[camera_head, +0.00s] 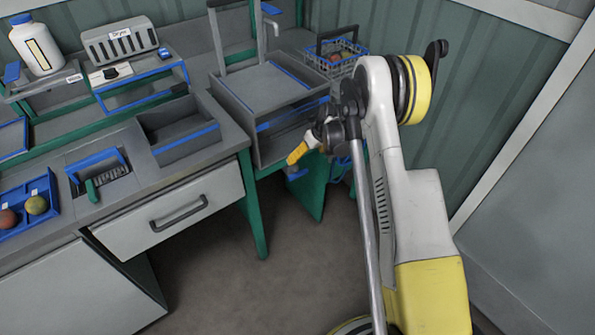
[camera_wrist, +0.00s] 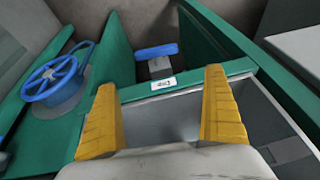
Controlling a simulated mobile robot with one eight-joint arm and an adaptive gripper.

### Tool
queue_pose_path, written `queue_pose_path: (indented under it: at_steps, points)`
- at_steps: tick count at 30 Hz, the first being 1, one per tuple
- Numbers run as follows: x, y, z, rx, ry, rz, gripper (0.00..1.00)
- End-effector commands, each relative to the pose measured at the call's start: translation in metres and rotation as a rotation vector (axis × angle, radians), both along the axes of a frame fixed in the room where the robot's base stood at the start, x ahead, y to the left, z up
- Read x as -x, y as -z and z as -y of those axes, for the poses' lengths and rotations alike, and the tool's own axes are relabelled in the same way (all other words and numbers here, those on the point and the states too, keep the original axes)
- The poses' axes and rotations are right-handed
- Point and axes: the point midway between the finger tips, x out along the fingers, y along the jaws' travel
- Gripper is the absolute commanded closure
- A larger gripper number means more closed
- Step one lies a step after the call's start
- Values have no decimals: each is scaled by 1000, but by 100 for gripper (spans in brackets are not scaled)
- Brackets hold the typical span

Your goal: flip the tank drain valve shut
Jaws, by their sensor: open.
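A small blue lever handle (camera_wrist: 157,51) on a grey body, which looks like the drain valve, shows in the wrist view beyond my fingertips. It lies crosswise in that picture. A white label (camera_wrist: 163,83) sits on the green frame just nearer to me; its print is too small to read. In the head view a blue lever (camera_head: 297,173) shows just below my gripper (camera_head: 299,153), at the lower front of the grey tank (camera_head: 240,125). In the wrist view my gripper (camera_wrist: 160,88) is open and empty, its yellow fingers apart from the lever.
A blue handwheel (camera_wrist: 54,75) stands left of the lever in the wrist view. Green frame bars (camera_wrist: 225,50) run close on the right. A workbench with a drawer (camera_head: 170,212) is on the left in the head view; the floor (camera_head: 240,285) before it is clear.

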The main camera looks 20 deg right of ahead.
Motion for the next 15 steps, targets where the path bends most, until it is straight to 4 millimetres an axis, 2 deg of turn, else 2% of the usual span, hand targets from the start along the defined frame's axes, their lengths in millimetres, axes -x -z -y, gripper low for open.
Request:
queue_pose_path:
  at_steps: [1, 3, 11, 15]
  points:
    - [-1, 14, 2, -3, -5, -3, 0]
    - [-2, 26, 4, -6, -12, -4, 0]
    - [-8, 58, 0, -8, -19, -6, 0]
    - [-18, 86, -6, -8, -19, -6, 0]
